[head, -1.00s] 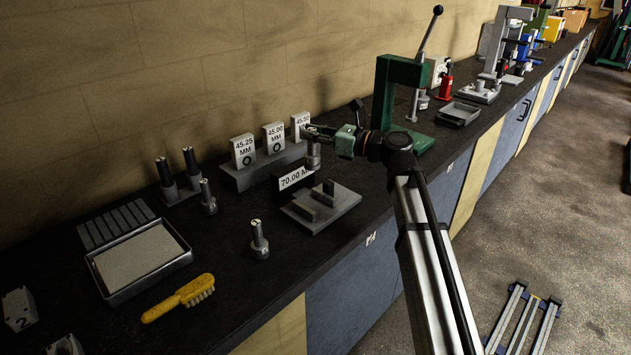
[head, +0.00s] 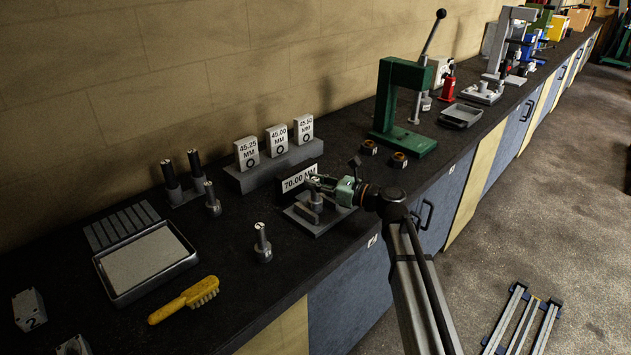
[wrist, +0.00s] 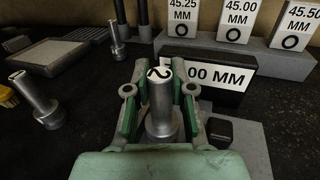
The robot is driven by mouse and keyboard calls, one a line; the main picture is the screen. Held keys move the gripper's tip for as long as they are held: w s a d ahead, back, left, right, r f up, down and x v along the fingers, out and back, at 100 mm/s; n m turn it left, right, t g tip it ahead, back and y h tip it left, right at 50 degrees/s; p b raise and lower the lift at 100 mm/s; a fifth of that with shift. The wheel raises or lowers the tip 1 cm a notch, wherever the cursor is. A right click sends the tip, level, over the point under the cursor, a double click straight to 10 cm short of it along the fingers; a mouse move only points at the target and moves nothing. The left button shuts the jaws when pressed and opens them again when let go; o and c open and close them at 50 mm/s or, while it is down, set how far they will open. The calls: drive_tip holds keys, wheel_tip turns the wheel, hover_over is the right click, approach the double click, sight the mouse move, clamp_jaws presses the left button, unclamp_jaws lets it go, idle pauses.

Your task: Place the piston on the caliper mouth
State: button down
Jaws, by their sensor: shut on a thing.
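The piston (wrist: 161,105) is a grey metal cylinder with a wider foot and a white top marked 2. It stands upright between the green-padded fingers of my gripper (wrist: 158,97), which is shut on it. In the head view my gripper (head: 318,183) holds the piston low over the caliper, a grey plate (head: 302,224) with raised blocks, in front of the 70.00 MM sign (wrist: 208,76). A dark block (wrist: 219,131) shows right of the piston in the wrist view. My gripper hides the piston's foot, so I cannot tell whether it touches the caliper.
Another marked piston-like part (head: 263,243) stands at left, with a similar one (head: 212,199) behind it. Size blocks (head: 276,140) stand on a grey step behind. A green press (head: 402,105) and two dark rings (head: 399,160) are to the right. A tray (head: 145,263) and yellow brush (head: 185,300) lie left.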

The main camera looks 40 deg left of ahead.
drive_tip(key=shift+f, duration=0.1)
drive_tip(key=c, duration=1)
unclamp_jaws()
drive_tip(key=b+v, duration=0.3)
drive_tip(key=v, duration=0.9)
drive_tip(key=shift+d, duration=0.1)
